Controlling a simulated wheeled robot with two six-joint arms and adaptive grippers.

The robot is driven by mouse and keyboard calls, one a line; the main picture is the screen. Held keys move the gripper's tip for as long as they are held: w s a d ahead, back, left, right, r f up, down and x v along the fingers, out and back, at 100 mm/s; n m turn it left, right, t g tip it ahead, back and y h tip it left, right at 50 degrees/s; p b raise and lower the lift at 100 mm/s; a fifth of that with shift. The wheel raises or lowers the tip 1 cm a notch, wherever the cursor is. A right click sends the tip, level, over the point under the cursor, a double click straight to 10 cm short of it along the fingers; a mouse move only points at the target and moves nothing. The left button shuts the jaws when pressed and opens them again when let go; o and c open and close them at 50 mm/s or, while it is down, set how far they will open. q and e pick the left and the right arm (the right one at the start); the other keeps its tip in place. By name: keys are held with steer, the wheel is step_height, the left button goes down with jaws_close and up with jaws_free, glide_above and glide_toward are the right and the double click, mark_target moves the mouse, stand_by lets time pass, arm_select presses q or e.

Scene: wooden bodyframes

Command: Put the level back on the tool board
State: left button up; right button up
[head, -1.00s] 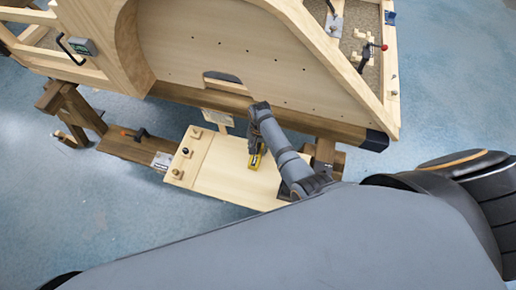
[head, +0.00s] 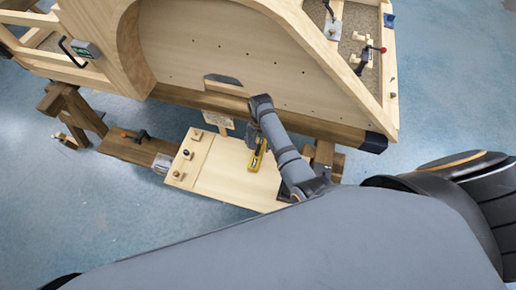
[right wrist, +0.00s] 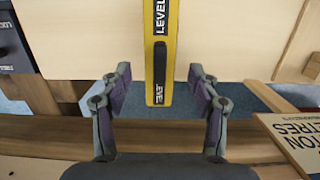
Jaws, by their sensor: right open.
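The yellow level (head: 258,156) lies on a light wooden board (head: 222,180) below the large wooden bodyframe; I cannot tell if this is the tool board. In the right wrist view the level (right wrist: 160,50), marked LEVEL, runs from the top edge down between my fingers, with a black strip on its face. My right gripper (right wrist: 160,72) is open, one finger on each side of the level, with a gap on both sides. In the head view my right gripper (head: 253,138) is at the level's far end, partly hidden by my own arm. My left gripper is out of view.
The bodyframe (head: 220,50) overhangs the board's far side. A clamp (head: 141,136) sits on the brown beam further left. A lettered panel (right wrist: 295,140) shows at right in the wrist view.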

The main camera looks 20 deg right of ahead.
mark_target(259, 146)
step_height(259, 146, up, 8)
steer(key=shift+w+d+f, duration=0.2)
steer(key=shift+w+d, duration=0.05)
steer(key=shift+w, duration=0.1)
